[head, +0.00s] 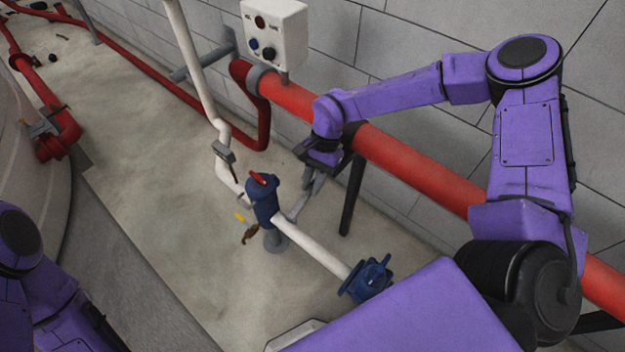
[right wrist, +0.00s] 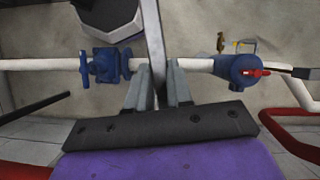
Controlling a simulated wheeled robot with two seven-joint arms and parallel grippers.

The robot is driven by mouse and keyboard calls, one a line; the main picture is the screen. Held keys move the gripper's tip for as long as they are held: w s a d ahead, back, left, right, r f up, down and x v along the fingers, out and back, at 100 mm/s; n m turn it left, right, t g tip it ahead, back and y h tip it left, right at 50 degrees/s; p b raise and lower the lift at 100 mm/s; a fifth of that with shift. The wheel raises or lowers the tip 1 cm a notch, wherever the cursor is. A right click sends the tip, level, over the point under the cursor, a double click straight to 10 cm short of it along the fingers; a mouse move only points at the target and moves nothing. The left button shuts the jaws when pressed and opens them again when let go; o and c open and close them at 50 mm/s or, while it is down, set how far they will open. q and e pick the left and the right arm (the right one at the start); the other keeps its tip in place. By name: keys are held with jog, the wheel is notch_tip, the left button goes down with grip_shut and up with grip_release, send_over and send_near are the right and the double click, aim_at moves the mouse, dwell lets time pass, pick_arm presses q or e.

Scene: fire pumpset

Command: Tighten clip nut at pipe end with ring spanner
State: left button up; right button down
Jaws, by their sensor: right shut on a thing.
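My right gripper (head: 318,160) is over the floor on the wall side of the white pipe (head: 310,245). It is shut on a long grey bar, which looks like the spanner (head: 303,202). In the right wrist view the spanner (right wrist: 154,40) stands between the fingers of the right gripper (right wrist: 157,88) and runs out of the top edge, so its far end is hidden. A grey clip (head: 225,152) sits on the bent white pipe; its nut is too small to make out. My left arm shows at the lower left, but its gripper is not in view.
A blue fitting with a red handle (head: 263,200) and a blue valve (head: 368,280) sit on the white pipe. A thick red pipe (head: 415,160) runs along the wall below a white control box (head: 274,32). A black post (head: 353,195) stands near my right gripper.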

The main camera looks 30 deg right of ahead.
jog(key=shift+f+b, duration=0.85)
jog(key=shift+f, duration=0.25)
jog(key=w+m+t+b, duration=0.5)
jog(key=w+m+b, duration=0.4)
jog(key=w+m, duration=0.3)
jog(key=shift+w+a+r, duration=0.15)
jog(key=shift+w+a, duration=0.05)
jog(key=shift+w, duration=0.7)
dwell(0.3)
jog(key=shift+s+a+r, duration=0.1)
jog(key=shift+s, duration=0.1)
dwell(0.4)
jog(key=shift+s+a+p, duration=0.1)
jog(key=shift+s+p, duration=0.05)
jog(key=shift+p, duration=0.2)
